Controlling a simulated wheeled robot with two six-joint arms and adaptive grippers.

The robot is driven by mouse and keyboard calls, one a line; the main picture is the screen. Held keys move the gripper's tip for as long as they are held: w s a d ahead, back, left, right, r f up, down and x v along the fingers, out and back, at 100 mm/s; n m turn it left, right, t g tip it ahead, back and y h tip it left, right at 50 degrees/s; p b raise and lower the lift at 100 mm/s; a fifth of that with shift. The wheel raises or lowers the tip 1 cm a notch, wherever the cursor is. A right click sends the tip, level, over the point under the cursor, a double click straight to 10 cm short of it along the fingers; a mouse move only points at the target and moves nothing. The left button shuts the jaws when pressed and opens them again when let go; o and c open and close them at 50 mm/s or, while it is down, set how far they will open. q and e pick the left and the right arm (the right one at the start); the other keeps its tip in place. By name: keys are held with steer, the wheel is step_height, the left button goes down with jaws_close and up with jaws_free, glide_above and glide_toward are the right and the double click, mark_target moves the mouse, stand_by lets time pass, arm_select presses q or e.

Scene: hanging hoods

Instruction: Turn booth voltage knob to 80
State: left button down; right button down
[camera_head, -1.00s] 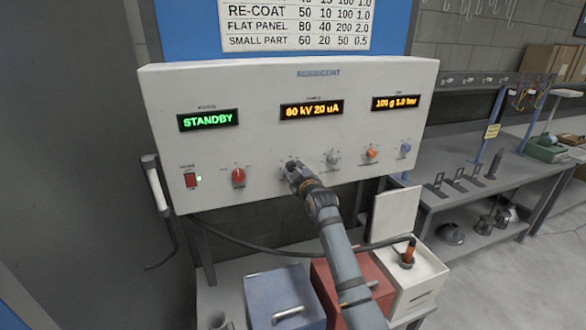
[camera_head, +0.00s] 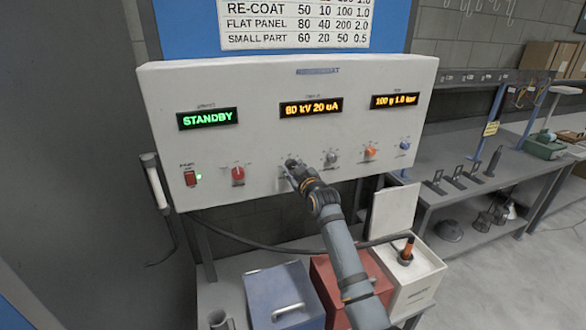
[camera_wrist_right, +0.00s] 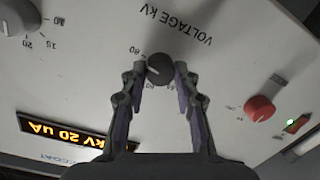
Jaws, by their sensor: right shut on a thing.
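In the head view my right gripper (camera_head: 291,170) is at the panel's lower middle and mostly hides the knob. The middle display (camera_head: 311,107) reads "80 kV 20 uA" in amber. My left gripper is not in view.
A red knob (camera_head: 238,175) and a red switch (camera_head: 190,178) are left of my gripper. Grey, orange (camera_head: 370,152) and blue knobs are to its right. The left display (camera_head: 208,119) reads "STANDBY". Boxes stand below the panel.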

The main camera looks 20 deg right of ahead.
steer(key=shift+f, duration=0.1)
steer(key=c, duration=1)
jaws_free()
steer(key=shift+s, duration=0.2)
steer(key=s+r, duration=0.1)
steer(key=s, duration=1)
steer(key=shift+s+d, duration=0.3)
steer(key=shift+r, duration=0.1)
